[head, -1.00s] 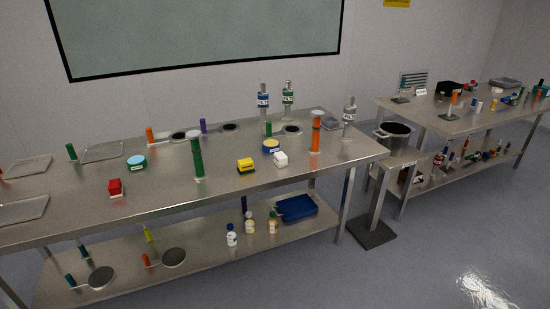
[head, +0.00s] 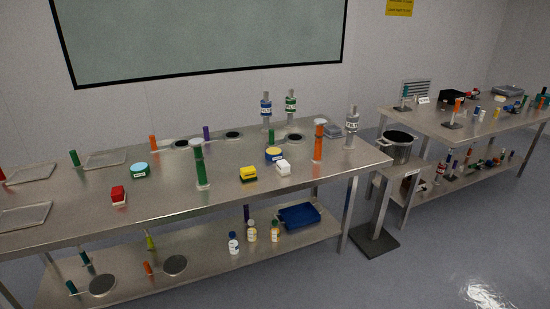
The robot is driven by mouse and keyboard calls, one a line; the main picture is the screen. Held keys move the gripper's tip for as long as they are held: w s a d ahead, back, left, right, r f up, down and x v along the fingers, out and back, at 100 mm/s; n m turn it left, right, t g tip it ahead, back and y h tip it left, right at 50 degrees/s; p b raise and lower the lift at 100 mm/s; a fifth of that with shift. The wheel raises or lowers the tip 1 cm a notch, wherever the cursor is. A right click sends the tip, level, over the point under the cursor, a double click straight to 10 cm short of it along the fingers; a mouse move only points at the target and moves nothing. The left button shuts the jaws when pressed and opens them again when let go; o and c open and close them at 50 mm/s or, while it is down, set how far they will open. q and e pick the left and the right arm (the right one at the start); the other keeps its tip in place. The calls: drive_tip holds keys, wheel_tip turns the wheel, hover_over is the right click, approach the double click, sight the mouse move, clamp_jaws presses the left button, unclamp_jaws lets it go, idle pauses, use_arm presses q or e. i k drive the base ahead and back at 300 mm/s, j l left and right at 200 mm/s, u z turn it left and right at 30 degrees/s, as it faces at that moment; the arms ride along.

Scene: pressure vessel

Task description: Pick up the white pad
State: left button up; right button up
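The white pad (head: 283,167) is a small white block on the near side of the steel table's top. It stands right of a yellow pad (head: 248,174) with a dark base and in front of a blue tin with a yellow lid (head: 274,155). An orange-handled upright tool (head: 318,141) stands to its right. A red pad (head: 118,195) with a pale base lies farther left. Neither of my grippers shows in the head view.
The steel table (head: 225,195) has a lower shelf with bottles, pans and a blue tray (head: 299,216). A pot (head: 397,147) stands on a pedestal at right. Floor (head: 440,265) at front right is clear.

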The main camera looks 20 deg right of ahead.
sight(283, 167)
drive_tip(key=i+j+z, duration=0.35)
drive_tip(key=i+j, duration=0.35)
drive_tip(key=j, duration=0.15)
